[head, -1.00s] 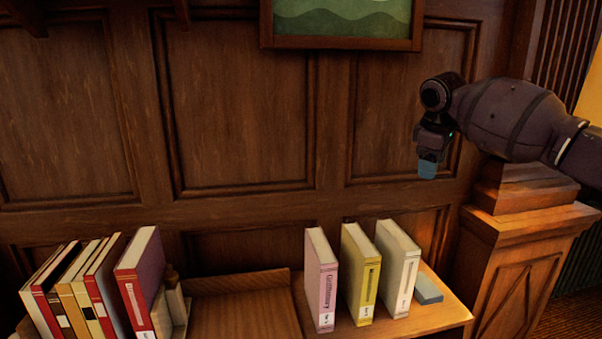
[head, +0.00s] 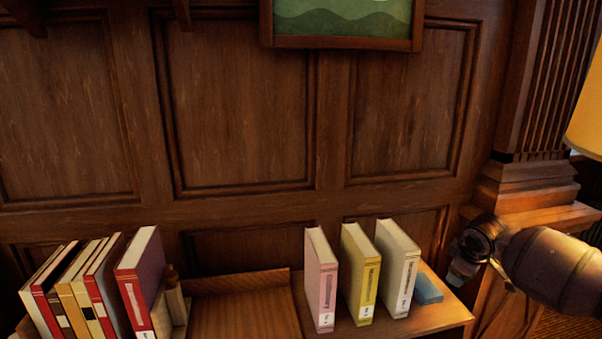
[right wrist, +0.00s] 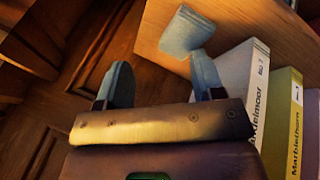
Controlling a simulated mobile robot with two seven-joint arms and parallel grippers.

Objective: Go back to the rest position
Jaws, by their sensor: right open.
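My right gripper (head: 459,274) is at the right of the head view, low beside the right end of the shelf top. In the right wrist view its two blue fingers (right wrist: 161,80) stand apart with nothing between them. The gripper is open and empty. My left gripper is not in view.
A pink book (head: 321,280), a yellow book (head: 361,275) and a white book (head: 398,268) stand upright on the wooden shelf (head: 440,318). A small blue block (head: 427,289) lies right of them, close to my right gripper. More books (head: 138,280) stand at the left. A carved post (head: 535,190) and a yellow lampshade (head: 590,110) are at the right.

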